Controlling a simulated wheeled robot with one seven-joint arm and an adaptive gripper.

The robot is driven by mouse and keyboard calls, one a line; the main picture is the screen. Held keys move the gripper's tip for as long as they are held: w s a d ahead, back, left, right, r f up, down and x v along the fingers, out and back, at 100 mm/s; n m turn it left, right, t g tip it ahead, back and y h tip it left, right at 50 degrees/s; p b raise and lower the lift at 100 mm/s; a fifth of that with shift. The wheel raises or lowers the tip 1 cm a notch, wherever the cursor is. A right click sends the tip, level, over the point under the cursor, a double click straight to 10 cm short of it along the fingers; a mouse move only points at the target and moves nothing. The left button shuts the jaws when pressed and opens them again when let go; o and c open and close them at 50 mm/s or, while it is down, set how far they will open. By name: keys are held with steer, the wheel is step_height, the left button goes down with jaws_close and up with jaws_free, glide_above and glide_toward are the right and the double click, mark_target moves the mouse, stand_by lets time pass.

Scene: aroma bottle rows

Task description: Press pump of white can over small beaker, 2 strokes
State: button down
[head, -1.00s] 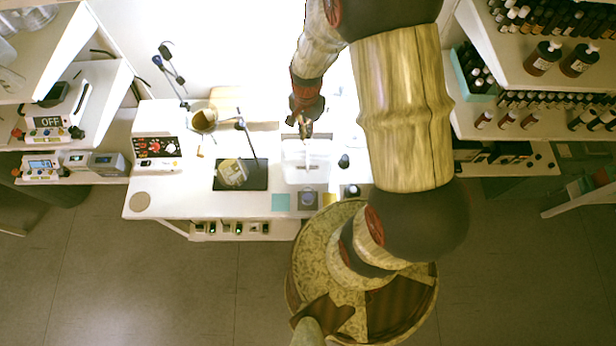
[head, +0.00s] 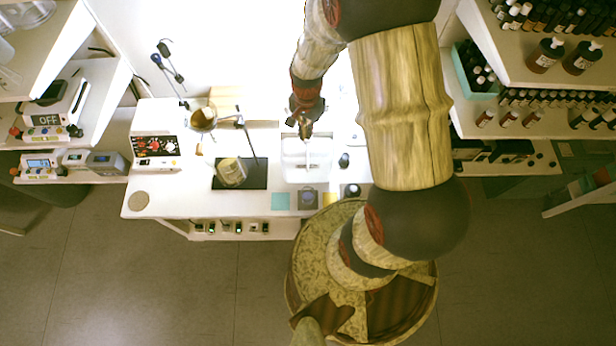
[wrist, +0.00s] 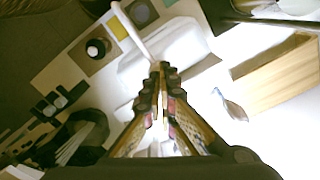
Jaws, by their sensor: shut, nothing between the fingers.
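The white can (head: 292,172) stands at the front of the bench below my gripper, and its pale body shows in the wrist view (wrist: 185,45). A long white spout (wrist: 128,24) runs from near my fingertips toward the top left in the wrist view. My gripper (head: 305,132) is shut and empty, pointing down over the can; its fingertips (wrist: 161,72) hide the pump head. I cannot tell whether they touch it. What looks like the small beaker (head: 308,197) sits on a grey square in front of the can, under the spout's end (wrist: 141,12).
A dark bottle with a white cap (head: 352,190) stands right of the beaker. A tilted jar (head: 232,172) rests on a black plate to the left, beside a stand with a clamped vessel (head: 203,118). A teal square (head: 280,201) lies bare at the front edge.

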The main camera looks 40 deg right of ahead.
steer(key=shift+f+b, duration=0.7)
steer(key=shift+f, duration=0.4)
steer(key=shift+r, duration=0.1)
steer(key=shift+r+p, duration=1.15)
steer(key=shift+r, duration=0.5)
steer(key=shift+f, duration=0.2)
steer(key=shift+f+b, duration=1.15)
steer(key=shift+f, duration=0.35)
steer(key=shift+r+p, duration=1.15)
steer(key=shift+r, duration=0.6)
